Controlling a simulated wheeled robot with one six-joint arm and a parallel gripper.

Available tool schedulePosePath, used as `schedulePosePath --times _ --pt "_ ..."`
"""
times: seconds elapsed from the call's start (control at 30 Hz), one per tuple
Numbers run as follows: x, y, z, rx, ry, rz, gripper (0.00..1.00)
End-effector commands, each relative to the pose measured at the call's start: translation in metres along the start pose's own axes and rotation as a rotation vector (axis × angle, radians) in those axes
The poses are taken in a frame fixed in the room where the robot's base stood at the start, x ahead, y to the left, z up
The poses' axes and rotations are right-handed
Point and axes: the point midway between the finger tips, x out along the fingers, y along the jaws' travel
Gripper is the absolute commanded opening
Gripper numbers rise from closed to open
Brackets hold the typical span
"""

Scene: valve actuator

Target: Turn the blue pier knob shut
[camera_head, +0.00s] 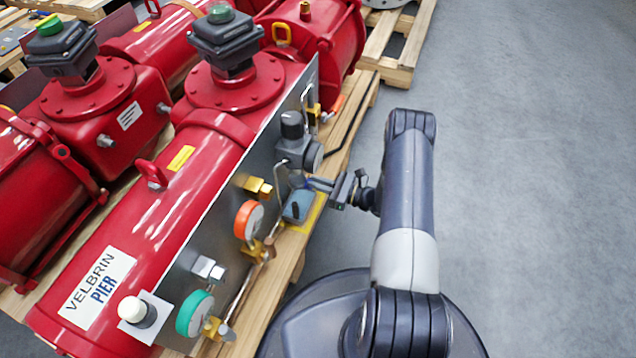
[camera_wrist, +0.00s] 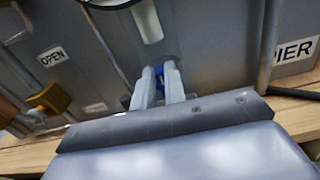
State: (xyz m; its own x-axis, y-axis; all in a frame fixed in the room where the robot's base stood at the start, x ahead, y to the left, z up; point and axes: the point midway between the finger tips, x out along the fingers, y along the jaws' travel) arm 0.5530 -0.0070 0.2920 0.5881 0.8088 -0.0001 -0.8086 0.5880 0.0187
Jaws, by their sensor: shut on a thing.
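The blue knob (camera_wrist: 159,78) shows in the wrist view as a small blue patch between my two fingers, close to the grey panel. My gripper (camera_wrist: 161,74) is shut on it, with one finger on each side. In the head view my gripper (camera_head: 312,183) reaches from the right to the panel (camera_head: 232,178) on the front of the red actuator. The knob is mostly hidden by the fingers, and its turn angle cannot be told. An OPEN label (camera_wrist: 51,57) and a partly cut PIER label (camera_wrist: 294,50) are on the panel in the wrist view.
A grey regulator (camera_head: 293,140) sits above my gripper, and a blue-grey box (camera_head: 298,207) just below it. An orange gauge (camera_head: 249,220), a teal gauge (camera_head: 195,314) and thin pipes stick out nearby. The wooden pallet (camera_head: 352,122) edges the panel; the floor at right is clear.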

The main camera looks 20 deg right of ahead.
Motion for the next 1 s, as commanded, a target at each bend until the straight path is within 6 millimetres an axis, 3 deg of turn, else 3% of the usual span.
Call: schedulePosePath --times 0.37,1.0 --pt "0.000 -0.002 -0.002 0.119 0.000 0.001 0.00" --pt "0.000 -0.012 -0.006 0.697 0.000 0.000 0.00"
